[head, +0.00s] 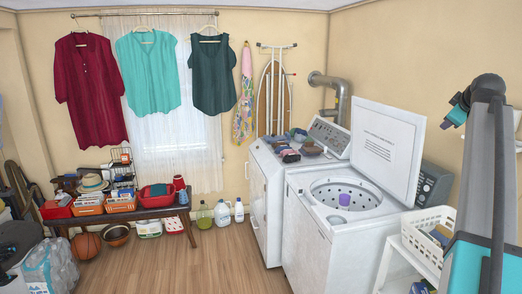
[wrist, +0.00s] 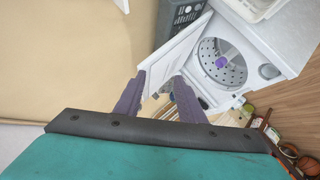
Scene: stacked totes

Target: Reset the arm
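My gripper (wrist: 158,92) shows in the wrist view as two dark purple-grey fingers. The fingers stand apart with nothing between them. The view past them is tilted, with the washer's raised white lid (wrist: 172,52) and its open drum (wrist: 222,63) beyond the fingertips. My arm (head: 485,170), teal and dark grey, is folded upright at the right edge of the head view. The gripper fingers cannot be made out in the head view.
The open washer (head: 335,235) stands left of my arm, with a purple item in its drum. A white basket (head: 425,238) sits on a white shelf close to my arm. A bench (head: 150,212) with bins is at the back left. The wooden floor (head: 180,265) is clear in the middle.

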